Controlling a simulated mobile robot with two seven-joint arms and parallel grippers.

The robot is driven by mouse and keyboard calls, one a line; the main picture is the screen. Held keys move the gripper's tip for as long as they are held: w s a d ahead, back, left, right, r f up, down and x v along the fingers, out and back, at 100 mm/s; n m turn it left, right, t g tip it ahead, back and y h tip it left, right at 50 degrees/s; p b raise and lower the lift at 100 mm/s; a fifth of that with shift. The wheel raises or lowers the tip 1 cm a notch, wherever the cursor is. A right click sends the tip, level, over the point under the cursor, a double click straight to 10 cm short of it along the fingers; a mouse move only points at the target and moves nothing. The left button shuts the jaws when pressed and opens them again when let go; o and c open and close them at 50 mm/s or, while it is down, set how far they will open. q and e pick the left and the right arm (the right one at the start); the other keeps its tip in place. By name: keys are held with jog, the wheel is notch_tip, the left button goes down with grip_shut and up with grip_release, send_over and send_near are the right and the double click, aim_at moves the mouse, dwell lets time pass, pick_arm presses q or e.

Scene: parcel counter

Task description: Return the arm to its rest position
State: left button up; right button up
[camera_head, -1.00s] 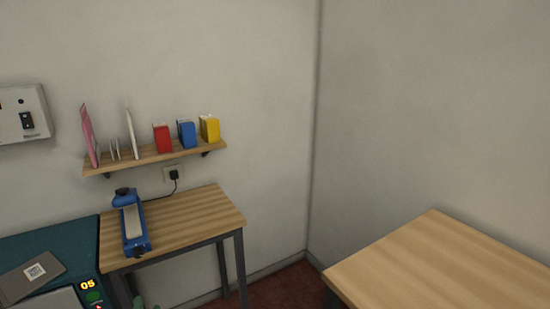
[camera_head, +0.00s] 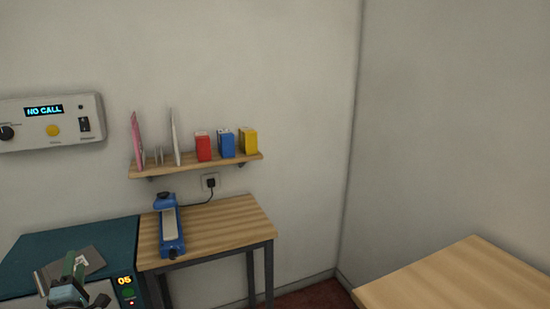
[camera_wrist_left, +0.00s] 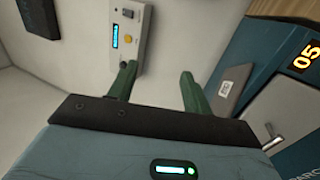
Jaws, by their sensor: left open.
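My left gripper (camera_head: 78,288) shows at the lower left of the head view, in front of the teal parcel unit. In the left wrist view its two green fingers (camera_wrist_left: 158,72) stand apart with nothing between them. A grey flat piece with a white label (camera_head: 85,262) lies on top of the teal unit, partly hidden behind the gripper in the head view. My right gripper is not in view.
The teal unit (camera_head: 110,239) shows "05". Beside it a wooden table (camera_head: 225,226) bears a blue device (camera_head: 171,235). Above are a shelf (camera_head: 200,165) with boxes and a wall panel (camera_head: 70,137) reading "NO CALL". Another table (camera_head: 460,280) stands right.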

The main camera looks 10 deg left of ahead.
pick_arm(q)
jog(key=a+r+m+t, duration=0.1)
jog(key=a+r, duration=0.3)
jog(key=s+d+f+m+g+h, duration=0.2)
jog(key=s+d+f+m+h, duration=0.4)
jog(key=d+f+m, duration=0.4)
jog(key=s+d+f+m+g+h, duration=0.3)
jog(key=s+d+f+m+h, duration=0.3)
jog(key=d+f+m, duration=0.4)
jog(key=s+d+f+m+g, duration=0.3)
jog(key=s+d+f, duration=0.1)
jog(key=s, duration=0.5)
jog(key=s+d+f+m+g, duration=0.2)
jog(key=s+d+f+m, duration=0.15)
jog(key=s, duration=0.55)
jog(key=s+d+f+m+g, duration=0.3)
jog(key=s+d+f+m, duration=0.1)
jog(key=s, duration=0.4)
jog(key=w+d+r+n+t+p, duration=0.1)
jog(key=d+n, duration=0.4)
jog(key=d, duration=0.5)
jog(key=shift+w+d+r+t+h+p, duration=0.4)
jog(key=shift+r+t+p, duration=0.1)
jog(key=shift+r+p, duration=0.15)
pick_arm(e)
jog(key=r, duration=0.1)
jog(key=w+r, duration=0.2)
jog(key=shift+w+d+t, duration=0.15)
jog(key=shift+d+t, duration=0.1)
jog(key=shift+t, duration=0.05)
